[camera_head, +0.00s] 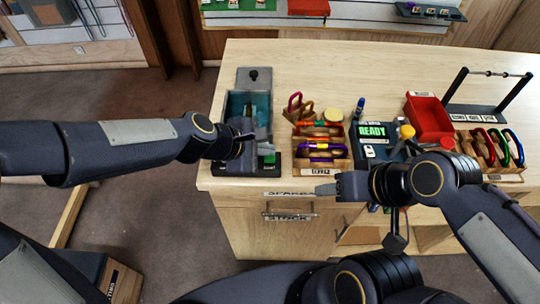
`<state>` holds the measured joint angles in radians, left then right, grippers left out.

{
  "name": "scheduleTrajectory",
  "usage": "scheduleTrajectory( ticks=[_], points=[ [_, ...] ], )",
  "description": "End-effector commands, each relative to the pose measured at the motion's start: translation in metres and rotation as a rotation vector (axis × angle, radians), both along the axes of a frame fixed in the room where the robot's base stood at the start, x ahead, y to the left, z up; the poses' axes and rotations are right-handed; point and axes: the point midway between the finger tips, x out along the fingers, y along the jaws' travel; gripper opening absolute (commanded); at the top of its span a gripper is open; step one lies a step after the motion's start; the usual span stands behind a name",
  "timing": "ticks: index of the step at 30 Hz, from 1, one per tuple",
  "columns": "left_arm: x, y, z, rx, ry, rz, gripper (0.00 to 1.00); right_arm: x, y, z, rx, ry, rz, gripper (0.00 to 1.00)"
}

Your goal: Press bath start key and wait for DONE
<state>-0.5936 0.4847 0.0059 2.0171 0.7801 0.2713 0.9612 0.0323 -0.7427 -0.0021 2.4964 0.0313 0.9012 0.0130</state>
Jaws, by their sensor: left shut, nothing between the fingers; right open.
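The bath (234,106) is a grey tank with teal liquid at the left end of the bench. Its lid (246,82) with a black knob is at the back. A small green key (268,159) shows at the tank's front right. My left gripper (246,142) is shut and empty over the front of the bath, just left of the green key; I cannot tell whether it touches anything. A dark device with a green READY display (373,131) stands further right. My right gripper (322,188) is open and empty near the bench's front edge, pointing left.
Wooden trays of carabiners (322,150) stand between the bath and the READY device. A red bin (428,118), a black rack (475,108) and another carabiner tray (488,148) are at the right. The back of the bench (340,65) is clear.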

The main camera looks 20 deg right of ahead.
Motion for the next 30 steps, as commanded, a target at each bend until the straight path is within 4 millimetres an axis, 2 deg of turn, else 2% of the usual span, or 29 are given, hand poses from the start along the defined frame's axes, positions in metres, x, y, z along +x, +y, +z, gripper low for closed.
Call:
scheduleTrajectory(
  ticks=[3, 30],
  points=[
    [-0.0001, 0.0002, -0.0053, 0.000, 0.001, 0.001, 0.00, -0.0001, 0.0001, -0.0044, 0.000, 0.000, 0.000, 0.48],
    [-0.0002, 0.0000, -0.0113, 0.001, 0.001, -0.001, 0.00, -0.0001, 0.0000, -0.0095, 0.000, 0.000, 0.000, 0.48]
  ],
)
